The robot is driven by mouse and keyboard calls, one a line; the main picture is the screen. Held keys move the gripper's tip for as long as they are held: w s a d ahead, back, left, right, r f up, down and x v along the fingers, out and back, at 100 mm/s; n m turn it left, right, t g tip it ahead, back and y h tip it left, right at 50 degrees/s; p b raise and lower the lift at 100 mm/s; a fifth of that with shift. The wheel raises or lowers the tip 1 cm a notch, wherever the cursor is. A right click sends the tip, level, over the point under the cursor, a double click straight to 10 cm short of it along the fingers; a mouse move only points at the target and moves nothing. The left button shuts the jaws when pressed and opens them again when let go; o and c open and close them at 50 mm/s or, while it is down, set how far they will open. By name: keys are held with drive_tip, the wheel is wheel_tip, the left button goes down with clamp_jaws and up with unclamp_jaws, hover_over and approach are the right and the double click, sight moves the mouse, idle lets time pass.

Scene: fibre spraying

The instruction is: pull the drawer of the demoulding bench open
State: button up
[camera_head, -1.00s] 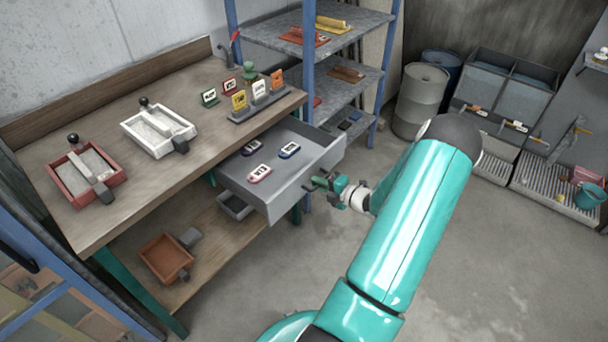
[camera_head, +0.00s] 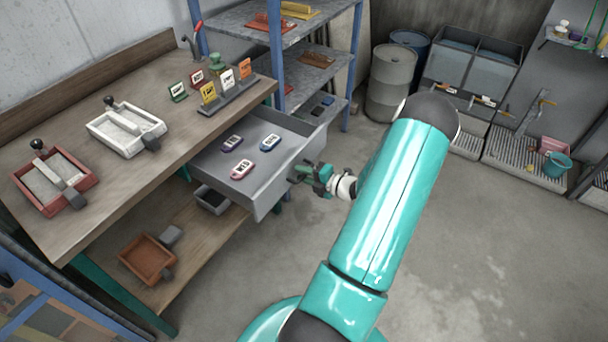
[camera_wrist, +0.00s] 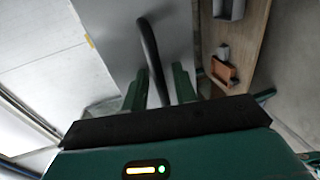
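The grey drawer (camera_head: 262,196) of the wooden demoulding bench (camera_head: 130,155) stands well out from under the bench top. Its inside is in view from above, with three small tagged fobs on its floor. My gripper (camera_head: 306,174) is at the outer face of the drawer, at its handle. In the wrist view, the dark curved bar handle (camera_wrist: 151,52) stands out from the pale drawer front and passes between my two green fingers (camera_wrist: 160,85).
The bench top holds a red mould box (camera_head: 54,180), a white mould box (camera_head: 126,128) and a row of coloured cards. A blue-framed shelf (camera_head: 305,75) stands close behind the drawer. An orange tray (camera_head: 148,260) lies on the lower shelf. The floor (camera_head: 440,240) right of my arm is clear.

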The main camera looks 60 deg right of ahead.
drive_tip(key=v, duration=1.3)
drive_tip(key=shift+s, duration=0.4)
drive_tip(key=shift+r, duration=0.1)
